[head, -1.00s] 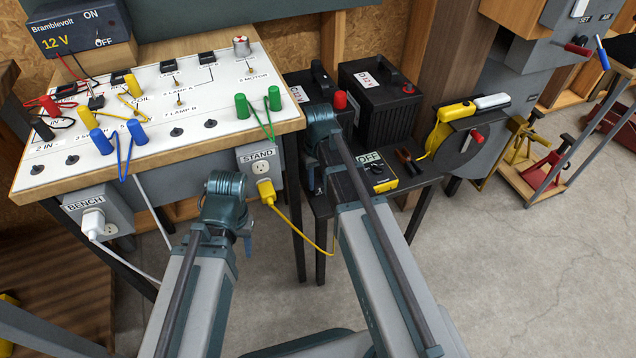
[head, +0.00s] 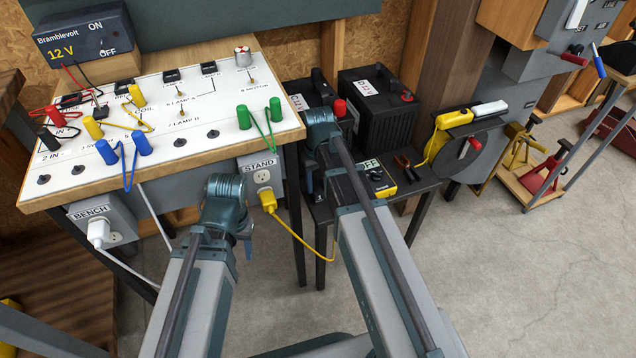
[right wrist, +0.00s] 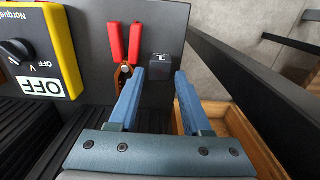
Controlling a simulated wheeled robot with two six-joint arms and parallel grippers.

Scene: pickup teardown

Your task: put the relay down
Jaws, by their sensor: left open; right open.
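The relay (right wrist: 160,67) looks like a small dark grey cube with a pale mark on top. In the right wrist view it sits on the black cart top, between and just past the fingertips of my right gripper (right wrist: 159,82). The jaws are open, and I see a finger on either side; I cannot tell whether one touches it.
Black batteries (head: 378,105) stand behind on the cart (head: 425,177). The workbench board (head: 200,120) carries wires and coloured plugs. A yellow cord (head: 300,232) hangs between bench and cart.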

